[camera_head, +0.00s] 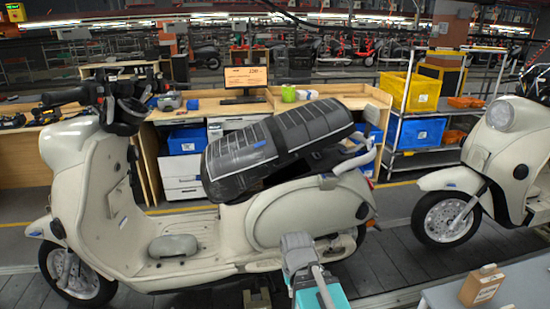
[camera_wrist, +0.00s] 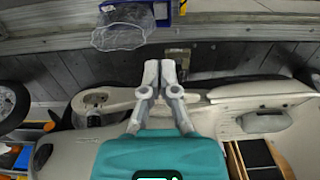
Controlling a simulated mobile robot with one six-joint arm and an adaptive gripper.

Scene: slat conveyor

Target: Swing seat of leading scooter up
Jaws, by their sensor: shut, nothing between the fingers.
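The leading scooter (camera_head: 110,205) is cream and stands at the left and middle of the head view, facing left. Its black ribbed seat (camera_head: 310,125) is tilted, with the rear end raised at the right. A dark gap shows between the seat and the body below it. My gripper (camera_head: 296,241) is at the lower middle, in front of the scooter's rear side panel and below the seat, apart from the seat. In the wrist view my gripper (camera_wrist: 160,68) is shut and empty, over the scooter's pale body (camera_wrist: 245,122). I cannot make out the seat there.
A second cream scooter (camera_head: 492,150) stands behind at the right on the slat conveyor (camera_head: 400,265). A wooden workbench (camera_head: 215,105) with a monitor and a rack with a yellow bin (camera_head: 410,92) stand beyond. A small brown box (camera_head: 482,286) sits at the lower right.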

